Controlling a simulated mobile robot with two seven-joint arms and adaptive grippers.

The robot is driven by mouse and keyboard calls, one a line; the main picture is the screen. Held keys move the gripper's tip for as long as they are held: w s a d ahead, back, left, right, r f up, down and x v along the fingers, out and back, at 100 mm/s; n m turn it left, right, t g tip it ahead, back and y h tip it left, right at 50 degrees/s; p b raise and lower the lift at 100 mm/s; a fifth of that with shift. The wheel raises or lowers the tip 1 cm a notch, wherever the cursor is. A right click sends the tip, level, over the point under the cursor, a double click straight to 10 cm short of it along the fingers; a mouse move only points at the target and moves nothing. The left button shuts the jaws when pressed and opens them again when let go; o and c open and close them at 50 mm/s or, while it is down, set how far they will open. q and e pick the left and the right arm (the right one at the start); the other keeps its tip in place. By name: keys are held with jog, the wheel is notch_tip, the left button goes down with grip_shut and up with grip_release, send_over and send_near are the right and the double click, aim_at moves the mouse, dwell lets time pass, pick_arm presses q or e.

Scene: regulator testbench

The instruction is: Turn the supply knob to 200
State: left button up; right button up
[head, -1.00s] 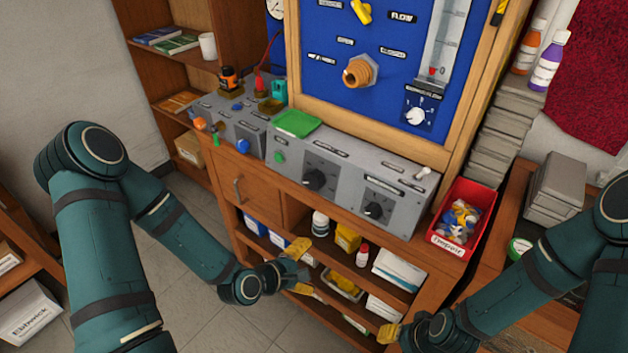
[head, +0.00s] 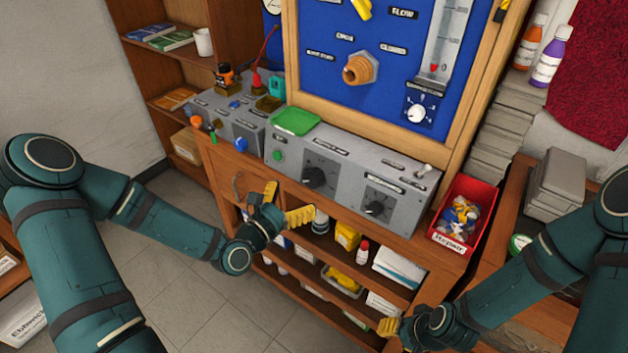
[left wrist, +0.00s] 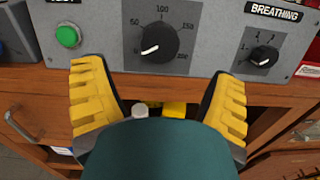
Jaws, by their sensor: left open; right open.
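The supply knob (head: 314,178) is a black dial on the sloped grey front panel. In the left wrist view it also shows as a black knob (left wrist: 158,44), ringed by a scale from 0 to 200. Its white pointer mark points lower left, near the 0. My left gripper (head: 286,204) is open and empty, with yellow fingers, in front of and below the panel. In the left wrist view its fingers (left wrist: 158,78) stand apart to either side below the knob, not touching it. My right gripper (head: 388,327) is low at the right, away from the panel.
The smaller breathing knob (left wrist: 263,57) is right of the supply knob, and a green button (left wrist: 68,36) is to its left. A green tray (head: 296,121) lies on the console top. A red bin (head: 465,222) stands at the right. Shelves with bottles (head: 362,252) are below.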

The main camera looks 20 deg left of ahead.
aim_at(310, 183)
pick_arm(q)
jog(key=b+x, duration=0.1)
jog(key=x, duration=0.7)
jog(key=c, duration=1.2)
